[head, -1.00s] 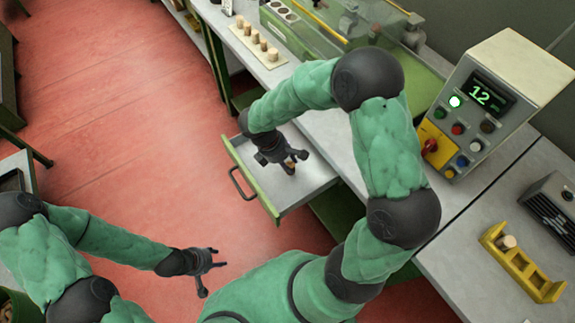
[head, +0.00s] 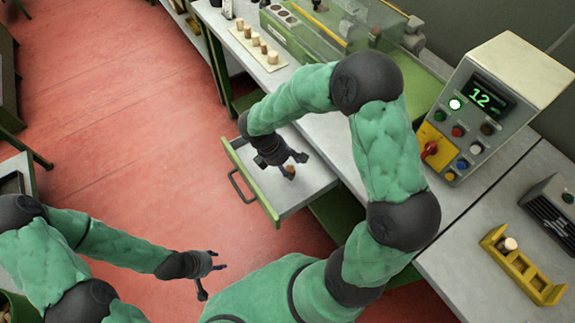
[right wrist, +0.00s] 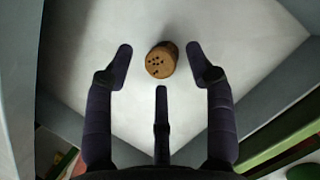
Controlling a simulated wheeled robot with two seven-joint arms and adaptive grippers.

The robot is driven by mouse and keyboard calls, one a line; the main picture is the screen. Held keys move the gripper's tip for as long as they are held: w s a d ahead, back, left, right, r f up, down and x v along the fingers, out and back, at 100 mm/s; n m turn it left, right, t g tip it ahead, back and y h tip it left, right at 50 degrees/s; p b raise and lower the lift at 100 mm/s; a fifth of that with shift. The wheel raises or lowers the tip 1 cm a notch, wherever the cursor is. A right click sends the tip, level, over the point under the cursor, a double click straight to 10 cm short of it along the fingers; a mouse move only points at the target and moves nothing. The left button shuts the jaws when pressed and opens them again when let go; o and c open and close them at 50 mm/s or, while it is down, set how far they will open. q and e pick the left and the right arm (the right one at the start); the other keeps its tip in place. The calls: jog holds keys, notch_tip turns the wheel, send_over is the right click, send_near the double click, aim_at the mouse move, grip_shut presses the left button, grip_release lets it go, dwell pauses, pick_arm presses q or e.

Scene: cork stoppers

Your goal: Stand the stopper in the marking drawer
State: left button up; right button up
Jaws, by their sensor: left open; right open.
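A brown cork stopper (head: 290,169) is in the open drawer (head: 310,184), on its pale floor. In the right wrist view the stopper (right wrist: 161,60) shows its round end with several dark dots towards the camera, and it looks upright. My right gripper (head: 295,166) is over the drawer. It is open, with fingers apart on both sides of the stopper and gaps to it in the right wrist view. My left gripper (head: 214,274) is open and empty above the red floor, at the lower left.
A pale block with several stoppers (head: 258,47) stands on the bench at the back. A control box (head: 480,105) showing 12 with a lit green button stands at the right. A yellow holder (head: 522,266) with one light stopper lies at the right. The drawer walls (right wrist: 65,115) surround my right gripper.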

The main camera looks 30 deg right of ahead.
jog(key=p+v, duration=0.4)
jog(key=v, duration=0.7)
jog(key=shift+r, duration=0.3)
jog(key=shift+a, duration=0.15)
